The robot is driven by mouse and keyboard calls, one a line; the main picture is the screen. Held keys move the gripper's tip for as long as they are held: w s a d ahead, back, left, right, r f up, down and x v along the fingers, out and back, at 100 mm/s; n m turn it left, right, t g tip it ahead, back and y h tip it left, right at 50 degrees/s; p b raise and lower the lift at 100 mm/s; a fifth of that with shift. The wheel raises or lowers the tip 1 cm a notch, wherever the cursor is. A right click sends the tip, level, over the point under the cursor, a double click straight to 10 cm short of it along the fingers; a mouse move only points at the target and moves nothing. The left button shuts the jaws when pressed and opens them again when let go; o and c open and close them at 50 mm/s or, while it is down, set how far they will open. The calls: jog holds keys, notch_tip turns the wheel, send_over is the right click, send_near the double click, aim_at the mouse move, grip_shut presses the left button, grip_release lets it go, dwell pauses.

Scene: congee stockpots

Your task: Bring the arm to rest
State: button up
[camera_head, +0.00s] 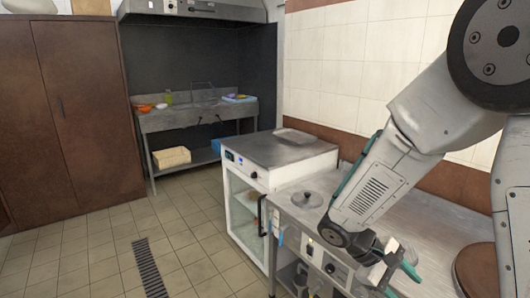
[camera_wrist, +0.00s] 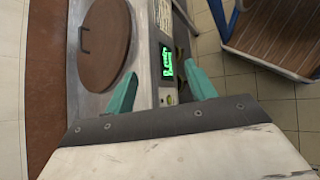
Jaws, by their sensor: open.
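My gripper (camera_head: 400,272) is at the lower right of the head view, low over the front edge of the steel counter (camera_head: 425,218). Its two teal fingers are apart in the wrist view (camera_wrist: 162,92), with nothing held between them. Beyond the fingers, the wrist view shows a control panel with a lit green display (camera_wrist: 167,62). A brown round lid with a handle (camera_wrist: 104,42) lies on the counter to the left of the fingers. My arm hides part of the counter in the head view.
A small round steel lid (camera_head: 307,199) lies on the counter. A white glass-door cabinet (camera_head: 246,205) stands left of it. A sink table (camera_head: 195,118) and a brown wardrobe (camera_head: 75,110) stand at the back. The tiled floor (camera_head: 185,245) at left is clear, with a drain grate (camera_head: 147,268).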

jog(key=s+a+r+m+t+y, duration=0.2)
jog(key=s+r+m+y, duration=0.1)
jog(key=s+r, duration=0.5)
jog(key=s+a+r+m+t+y, duration=0.2)
jog(key=s+r+m+t+y, duration=0.1)
jog(key=s+r+y, duration=0.3)
jog(key=shift+s+r, duration=1.25)
jog(key=shift+s, duration=0.1)
jog(key=shift+a, duration=0.1)
